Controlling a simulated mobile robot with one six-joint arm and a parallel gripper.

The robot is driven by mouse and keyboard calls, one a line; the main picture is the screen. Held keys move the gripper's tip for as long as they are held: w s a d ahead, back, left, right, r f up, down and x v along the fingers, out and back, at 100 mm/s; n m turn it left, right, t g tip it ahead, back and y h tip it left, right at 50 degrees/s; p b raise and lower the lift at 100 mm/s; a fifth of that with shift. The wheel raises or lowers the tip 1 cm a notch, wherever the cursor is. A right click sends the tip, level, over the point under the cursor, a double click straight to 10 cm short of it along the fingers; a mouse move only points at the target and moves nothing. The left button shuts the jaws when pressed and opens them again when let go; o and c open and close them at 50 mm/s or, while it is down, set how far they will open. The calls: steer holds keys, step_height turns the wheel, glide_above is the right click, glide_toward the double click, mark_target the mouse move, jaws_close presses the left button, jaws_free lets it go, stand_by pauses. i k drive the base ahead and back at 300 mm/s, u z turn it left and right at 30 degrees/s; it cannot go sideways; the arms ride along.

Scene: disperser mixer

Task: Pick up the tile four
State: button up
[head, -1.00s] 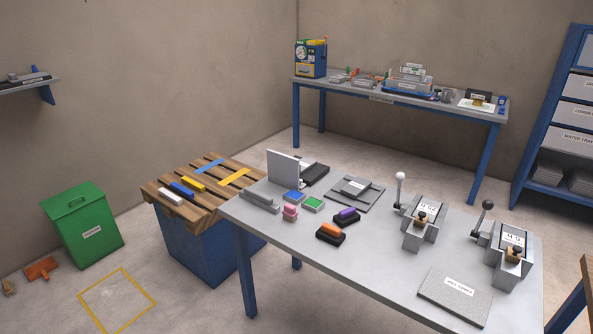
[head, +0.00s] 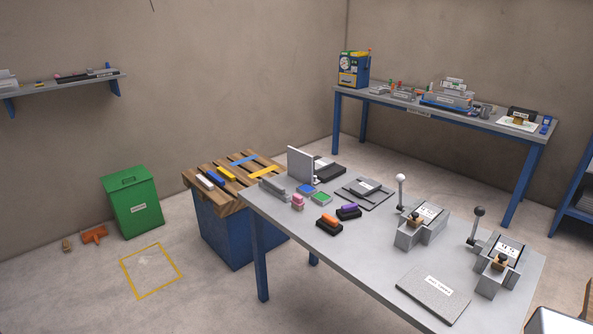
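I cannot make out any tile marked four; labels are too small to read surely. A flat grey speckled slab (head: 434,291) with a white label lies near the front right edge. Two grey lever fixtures (head: 420,225) (head: 496,264) stand on the right side, each with a white labelled plate. My gripper is not in view.
A slatted wooden bench (head: 232,188), green bin (head: 132,208) and yellow floor square (head: 151,270) are left. A loaded back table (head: 440,116) stands behind.

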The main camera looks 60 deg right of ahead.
mark_target(322, 163)
steer(key=u, duration=0.3)
steer(key=k, duration=0.75)
steer(key=u, duration=0.3)
steer(key=i, duration=1.55)
steer(key=z, duration=0.5)
steer(key=i, duration=0.85)
steer(key=z, duration=0.35)
steer(key=i, duration=0.8)
steer(key=z, duration=0.6)
steer(key=i, duration=0.75)
steer(key=z, duration=0.7)
steer(key=i, duration=0.6)
steer(key=z, duration=0.25)
